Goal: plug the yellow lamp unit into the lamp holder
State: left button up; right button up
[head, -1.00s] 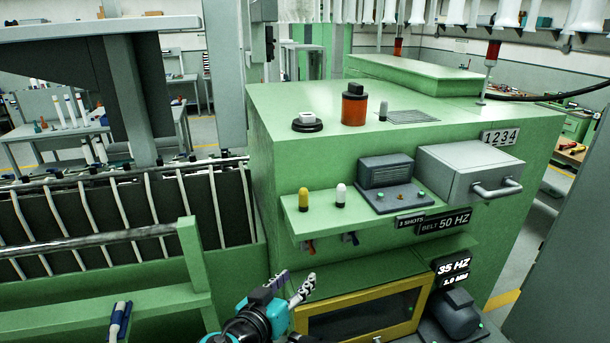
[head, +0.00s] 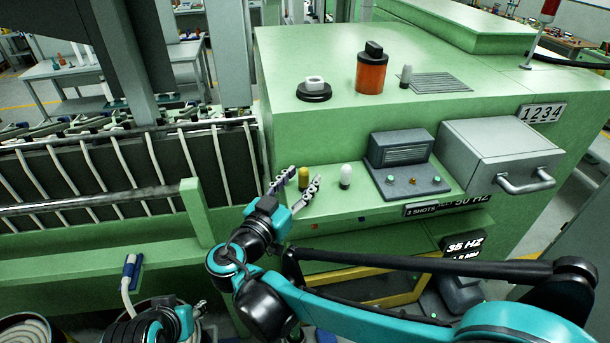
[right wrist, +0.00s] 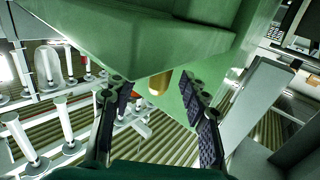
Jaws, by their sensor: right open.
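The yellow lamp unit (head: 304,178) stands upright on the green ledge at the machine's front. My right gripper (head: 297,183) is open, its two fingertips on either side of the lamp in the head view. In the right wrist view the yellow lamp (right wrist: 159,83) shows between and beyond the open fingers (right wrist: 155,88), with gaps at both sides; its lower part is not clear there. A round black base with a white socket (head: 314,88), which looks like the lamp holder, sits on the machine top, empty.
A white lamp (head: 346,175) stands just right of the yellow one. A grey control box (head: 400,148) and a grey handled box (head: 500,153) are further right. An orange canister (head: 371,72) and a small grey-capped piece (head: 406,76) stand beside the black base.

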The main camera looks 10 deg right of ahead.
jog(key=shift+x, duration=1)
jog(key=shift+s+a, duration=0.2)
jog(key=shift+w+d, duration=0.1)
jog(key=shift+d, duration=0.05)
grip_shut()
jog(key=shift+r, duration=0.15)
